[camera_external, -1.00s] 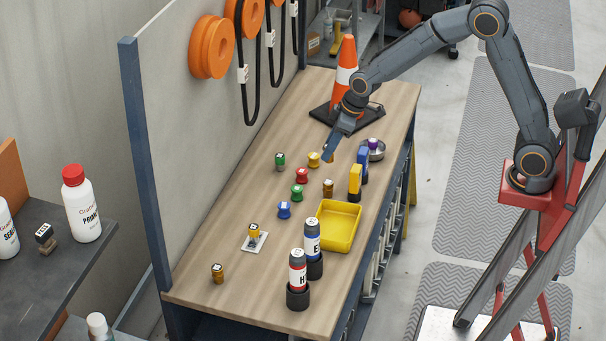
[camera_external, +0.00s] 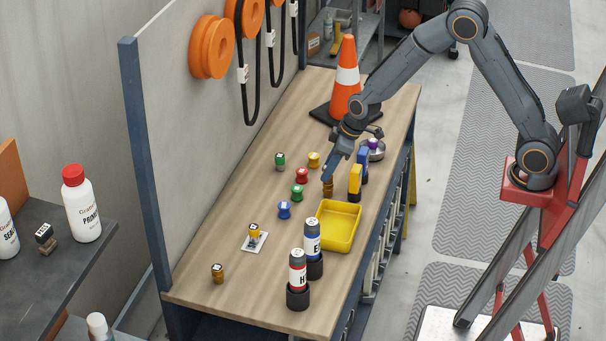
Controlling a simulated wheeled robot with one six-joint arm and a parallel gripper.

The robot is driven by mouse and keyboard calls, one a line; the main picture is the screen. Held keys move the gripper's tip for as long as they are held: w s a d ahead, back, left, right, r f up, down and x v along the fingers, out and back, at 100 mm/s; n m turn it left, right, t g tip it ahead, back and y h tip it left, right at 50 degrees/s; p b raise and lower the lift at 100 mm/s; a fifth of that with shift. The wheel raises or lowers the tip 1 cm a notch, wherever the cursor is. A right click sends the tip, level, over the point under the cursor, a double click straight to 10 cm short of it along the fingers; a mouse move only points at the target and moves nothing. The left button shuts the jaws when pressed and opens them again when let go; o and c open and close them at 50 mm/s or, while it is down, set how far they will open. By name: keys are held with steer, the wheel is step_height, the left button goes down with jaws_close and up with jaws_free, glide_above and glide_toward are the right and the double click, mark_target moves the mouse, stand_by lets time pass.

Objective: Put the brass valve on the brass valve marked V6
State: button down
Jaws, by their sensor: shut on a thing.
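My gripper (camera_external: 328,180) is lowered over the table, right of the red and green spools, and is shut on a brass valve (camera_external: 328,191). The gripper covers the top of this valve, and I cannot tell whether it still touches the table. Another small brass valve (camera_external: 217,275) with a dark marked top stands near the front left of the table. A yellow-brass piece (camera_external: 254,231) with a dark marked top sits on a white plate (camera_external: 247,245). The marks are too small to read, so I cannot tell which is V6.
A yellow tray (camera_external: 351,243) lies right of centre. Beside the gripper stand a yellow block (camera_external: 354,181) and a blue one. Labelled cylinders (camera_external: 297,270) stand at the front. Red (camera_external: 302,176), green, blue and yellow spools lie left. A cone (camera_external: 346,80) stands behind.

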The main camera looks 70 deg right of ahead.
steer(key=c, duration=1.4)
jaws_free()
steer(key=shift+c, duration=0.2)
steer(key=shift+s+r, duration=0.1)
steer(key=shift+r, duration=0.35)
steer(key=a+b+v, duration=0.1)
steer(key=b+v, duration=0.1)
steer(key=v, duration=0.9)
steer(key=s+f+m+g, duration=0.1)
steer(key=s+f, duration=0.3)
steer(key=s, duration=0.7)
steer(key=s+f+m+g, duration=0.1)
steer(key=s+f, duration=0.3)
steer(key=s, duration=0.6)
steer(key=shift+s+f+g+h, duration=0.25)
steer(key=shift+s+g+h, duration=0.15)
steer(key=shift+g, duration=0.2)
steer(key=shift+d, duration=0.1)
